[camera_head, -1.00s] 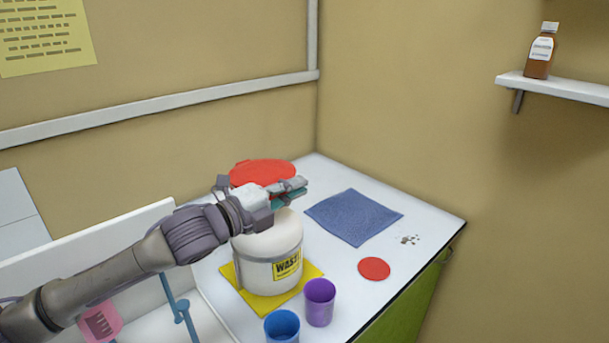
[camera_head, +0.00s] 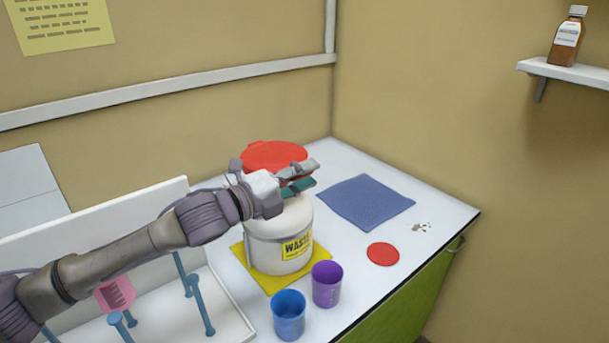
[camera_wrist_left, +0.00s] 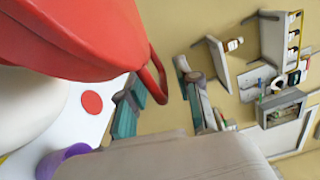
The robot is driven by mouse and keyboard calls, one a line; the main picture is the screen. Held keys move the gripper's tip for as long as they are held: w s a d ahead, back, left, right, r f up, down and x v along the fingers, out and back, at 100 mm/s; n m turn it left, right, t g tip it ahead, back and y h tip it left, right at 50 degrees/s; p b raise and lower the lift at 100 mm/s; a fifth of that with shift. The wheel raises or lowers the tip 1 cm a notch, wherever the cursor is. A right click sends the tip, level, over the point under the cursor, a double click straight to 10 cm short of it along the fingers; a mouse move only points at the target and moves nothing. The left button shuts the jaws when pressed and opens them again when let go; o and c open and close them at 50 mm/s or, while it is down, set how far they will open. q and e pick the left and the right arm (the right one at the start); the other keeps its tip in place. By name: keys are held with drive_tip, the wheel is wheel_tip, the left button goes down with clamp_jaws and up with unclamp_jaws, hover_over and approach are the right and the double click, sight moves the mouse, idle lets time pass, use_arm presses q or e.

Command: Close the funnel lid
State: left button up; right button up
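The white waste container (camera_head: 277,250) stands upright on a yellow mat (camera_head: 244,255). A red part of the funnel, apparently its lid (camera_head: 275,152), shows above and behind the container, partly hidden by my left gripper (camera_head: 305,179). That gripper is over the container's top, its fingers apart and pointing right. In the left wrist view the red part (camera_wrist_left: 75,40) fills the upper left. A thin red loop (camera_wrist_left: 160,75) at its edge reaches the space between the open fingers of the left gripper (camera_wrist_left: 165,100). I cannot tell whether they touch. The right gripper is not visible.
A purple cup (camera_head: 327,285) and a blue cup (camera_head: 289,315) stand in front of the container. A blue cloth (camera_head: 366,201) and a red disc (camera_head: 383,254) lie to the right. A white rack with blue pegs (camera_head: 201,305) is at the left.

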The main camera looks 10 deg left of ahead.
use_arm(q)
drive_tip(key=shift+s+a, duration=0.25)
drive_tip(key=v, duration=1.1)
drive_tip(key=shift+s, duration=0.15)
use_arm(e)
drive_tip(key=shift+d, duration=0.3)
use_arm(q)
drive_tip(key=shift+a, duration=0.1)
